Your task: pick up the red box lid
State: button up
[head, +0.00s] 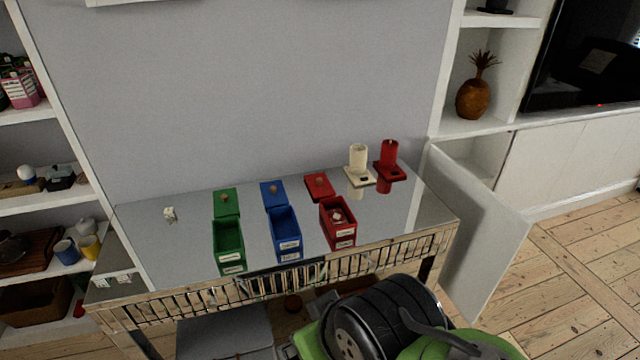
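The red box lid (314,194) lies flat on the mirror-topped table, just behind the open red box (341,238). It is a small red panel with a brownish knob in its middle. The red box holds a small pale and red item that I cannot make out, and it has a white label on its front. My gripper is not visible. Only green and black parts of my arm show at the bottom, below the table's front edge.
The open blue box (286,238) and green box (229,250) stand to the left, each with its lid behind it. A cream holder (358,158) and a red holder (389,154) stand right of the red lid.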

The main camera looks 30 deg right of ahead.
aim_at(319, 185)
jog(key=i+l+u, duration=0.1)
jog(key=i+l, duration=0.15)
jog(key=i+l+u, duration=0.1)
jog(key=l, duration=0.35)
jog(key=i+l, duration=0.3)
jog(key=i+l+u, duration=0.15)
jog(key=l, duration=0.25)
jog(key=i, duration=0.05)
